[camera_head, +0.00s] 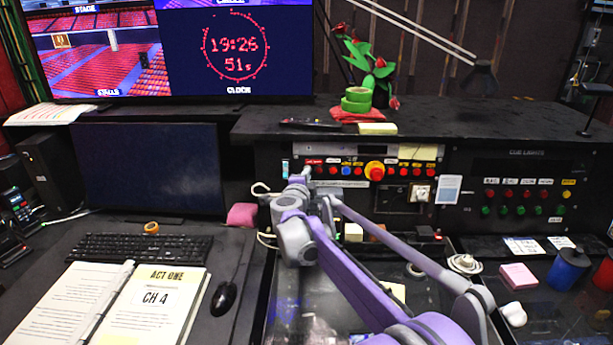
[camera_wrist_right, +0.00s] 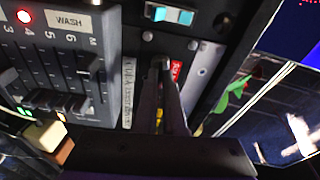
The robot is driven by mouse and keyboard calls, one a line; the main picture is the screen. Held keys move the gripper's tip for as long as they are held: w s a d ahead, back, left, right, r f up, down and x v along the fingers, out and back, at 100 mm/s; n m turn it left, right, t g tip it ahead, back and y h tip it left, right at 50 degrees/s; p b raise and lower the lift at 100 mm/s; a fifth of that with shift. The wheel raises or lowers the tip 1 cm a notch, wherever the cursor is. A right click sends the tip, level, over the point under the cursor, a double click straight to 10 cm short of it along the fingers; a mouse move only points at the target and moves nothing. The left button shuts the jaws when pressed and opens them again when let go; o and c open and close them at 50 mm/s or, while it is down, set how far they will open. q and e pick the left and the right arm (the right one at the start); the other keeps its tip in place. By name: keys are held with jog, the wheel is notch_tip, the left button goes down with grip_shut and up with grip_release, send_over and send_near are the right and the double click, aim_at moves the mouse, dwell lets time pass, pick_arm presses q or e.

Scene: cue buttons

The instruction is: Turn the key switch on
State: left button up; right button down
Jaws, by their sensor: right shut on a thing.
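My right gripper (camera_head: 303,177) reaches up to the left end of the control panel (camera_head: 345,184), and the arm hides that part of the panel in the head view. In the right wrist view the two dark fingers of my right gripper (camera_wrist_right: 166,66) come together at the panel face, beside a red label (camera_wrist_right: 177,72). They are shut on what seems to be the key switch. The key itself is almost fully hidden between the fingertips, so I cannot tell its angle. My left gripper is not in view.
The cue lights panel (camera_head: 525,190) is farther right. A monitor (camera_head: 150,168) stands left.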

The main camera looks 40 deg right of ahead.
jog(key=shift+m, duration=0.6)
jog(key=c, duration=1)
grip_release()
jog(key=v, duration=1.1)
jog(key=shift+b, duration=0.3)
